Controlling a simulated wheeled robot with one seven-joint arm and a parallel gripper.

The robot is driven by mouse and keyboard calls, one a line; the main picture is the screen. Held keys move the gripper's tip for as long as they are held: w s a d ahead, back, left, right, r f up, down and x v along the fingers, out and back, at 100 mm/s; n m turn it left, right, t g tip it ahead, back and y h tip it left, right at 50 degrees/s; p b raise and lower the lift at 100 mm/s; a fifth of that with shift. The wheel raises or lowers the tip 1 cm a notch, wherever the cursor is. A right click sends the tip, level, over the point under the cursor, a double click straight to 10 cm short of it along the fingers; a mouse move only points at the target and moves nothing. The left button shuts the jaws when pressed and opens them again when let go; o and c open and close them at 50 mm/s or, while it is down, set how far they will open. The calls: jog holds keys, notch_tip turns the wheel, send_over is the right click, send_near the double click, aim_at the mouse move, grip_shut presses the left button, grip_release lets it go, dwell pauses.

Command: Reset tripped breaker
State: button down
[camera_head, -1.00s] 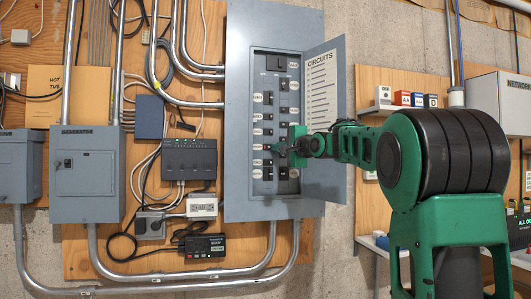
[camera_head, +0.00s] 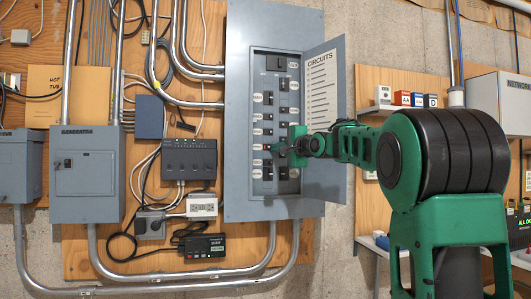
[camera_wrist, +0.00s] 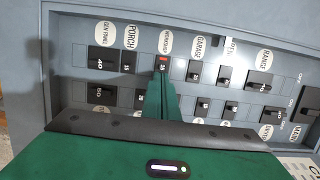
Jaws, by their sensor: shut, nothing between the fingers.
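The grey breaker panel (camera_head: 238,150) stands open on the wall in the head view, with two columns of black breakers and oval labels. In the wrist view, the breaker labelled WORKSHOP (camera_wrist: 163,63) shows a small orange-red mark. My gripper (camera_wrist: 164,74) is shut and empty, its green fingertips at the lower part of that breaker. I cannot tell if they touch it. In the head view my gripper (camera_head: 281,148) is at the lower middle of the panel and hides part of the right-hand column.
The panel door (camera_head: 324,120) with the CIRCUITS list hangs open to the right, close to my arm. Neighbouring breakers PORCH (camera_wrist: 129,62) and GARAGE (camera_wrist: 195,71) sit close on either side. The generator box (camera_head: 87,180), conduits and cables fill the wall at left.

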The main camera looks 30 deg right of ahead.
jog(key=shift+w+a, duration=0.15)
jog(key=shift+a, duration=0.35)
dwell(0.7)
jog(key=shift+d, duration=0.25)
dwell(0.3)
jog(key=s+a, duration=0.2)
jog(key=s, duration=0.5)
dwell(0.5)
dwell(0.5)
